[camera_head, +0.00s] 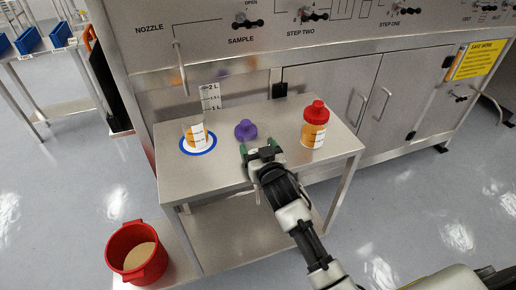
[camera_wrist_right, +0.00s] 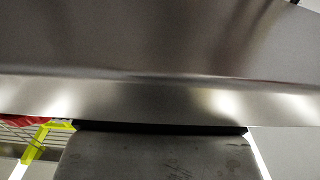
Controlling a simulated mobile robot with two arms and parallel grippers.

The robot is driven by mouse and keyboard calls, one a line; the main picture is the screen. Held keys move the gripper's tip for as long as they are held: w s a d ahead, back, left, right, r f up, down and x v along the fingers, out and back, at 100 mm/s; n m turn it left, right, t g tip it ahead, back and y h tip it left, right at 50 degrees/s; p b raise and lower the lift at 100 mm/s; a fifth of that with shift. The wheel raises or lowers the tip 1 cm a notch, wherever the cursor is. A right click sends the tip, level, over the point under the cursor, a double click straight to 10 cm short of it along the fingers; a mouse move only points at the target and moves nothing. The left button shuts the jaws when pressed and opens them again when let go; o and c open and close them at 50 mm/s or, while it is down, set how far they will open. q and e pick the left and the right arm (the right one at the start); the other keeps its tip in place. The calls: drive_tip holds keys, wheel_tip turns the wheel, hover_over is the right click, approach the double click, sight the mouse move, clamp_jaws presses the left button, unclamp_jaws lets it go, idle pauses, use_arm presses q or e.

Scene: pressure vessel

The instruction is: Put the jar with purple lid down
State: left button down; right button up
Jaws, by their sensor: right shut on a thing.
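A purple lid with a knob (camera_head: 245,130) shows over the middle of the steel table (camera_head: 225,173). No jar body shows under it. My right gripper (camera_head: 260,150), with green fingertips, is at the lid's near side, shut on it as far as I can tell; the contact is hard to make out. An open clear jar with orange contents and a white label (camera_head: 195,136) stands at the left, within a blue ring (camera_head: 202,151). The right wrist view shows mostly blurred grey metal, with no lid or jar clear in it. My left gripper is not in view.
A jar with a red lid (camera_head: 315,125) stands upright at the table's right. A level scale (camera_head: 211,97) rises behind the table. A red bucket (camera_head: 137,252) is at the lower left. Steel cabinets (camera_head: 345,95) close off the back. The table's front left is bare.

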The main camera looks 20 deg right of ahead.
drive_tip(key=o, duration=1)
drive_tip(key=shift+f, duration=0.1)
drive_tip(key=shift+c, duration=0.2)
drive_tip(key=shift+r, duration=0.2)
drive_tip(key=s, duration=1.2)
drive_tip(key=shift+d+r, duration=0.25)
